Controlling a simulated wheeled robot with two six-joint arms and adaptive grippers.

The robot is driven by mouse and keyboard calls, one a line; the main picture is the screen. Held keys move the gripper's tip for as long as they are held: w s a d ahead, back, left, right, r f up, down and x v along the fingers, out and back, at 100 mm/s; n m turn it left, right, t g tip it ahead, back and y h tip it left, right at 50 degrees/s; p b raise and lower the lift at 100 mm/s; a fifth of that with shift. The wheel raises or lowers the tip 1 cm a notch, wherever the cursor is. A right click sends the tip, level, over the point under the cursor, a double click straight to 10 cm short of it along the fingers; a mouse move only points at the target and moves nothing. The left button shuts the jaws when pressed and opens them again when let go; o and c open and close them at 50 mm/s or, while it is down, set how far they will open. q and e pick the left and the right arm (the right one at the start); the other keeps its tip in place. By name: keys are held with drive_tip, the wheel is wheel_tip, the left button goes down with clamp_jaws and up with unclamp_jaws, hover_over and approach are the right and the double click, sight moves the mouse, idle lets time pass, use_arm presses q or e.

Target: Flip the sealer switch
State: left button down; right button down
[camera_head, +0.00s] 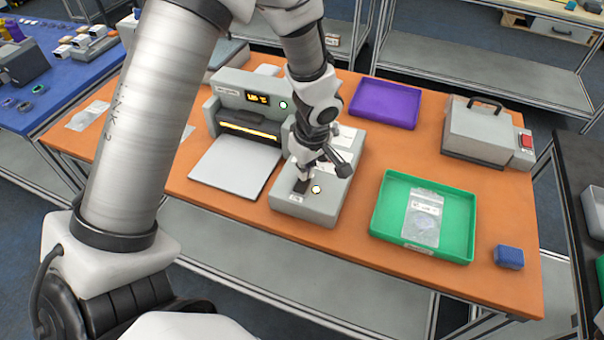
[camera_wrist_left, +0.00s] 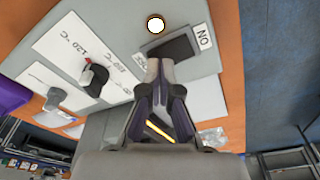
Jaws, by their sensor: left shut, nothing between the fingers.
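The grey sealer control box (camera_head: 318,208) stands on the orange table. Its dark switch (camera_head: 301,187) sits near the front, beside a lit round lamp (camera_head: 316,189). In the left wrist view the dark switch (camera_wrist_left: 176,48) lies beside an ON label (camera_wrist_left: 203,39), with the glowing lamp (camera_wrist_left: 155,24) above it. My left gripper (camera_head: 305,174) points down at the switch, shut and empty. In the wrist view its closed fingertips (camera_wrist_left: 157,64) are at the switch's edge; I cannot tell whether they touch it. My right gripper is out of view.
A sealing machine (camera_head: 229,88) with a glowing slot is left of the control box. A green tray (camera_head: 386,217) holding a bag, a purple tray (camera_head: 385,103), a grey device (camera_head: 477,135) and a blue block (camera_head: 508,257) are to the right. A dial (camera_wrist_left: 94,79) is near my fingers.

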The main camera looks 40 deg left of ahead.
use_arm(q)
drive_tip(key=shift+f+b, duration=0.45)
drive_tip(key=shift+r+p, duration=2.3)
drive_tip(key=shift+r, duration=1.3)
drive_tip(key=shift+f, duration=0.1)
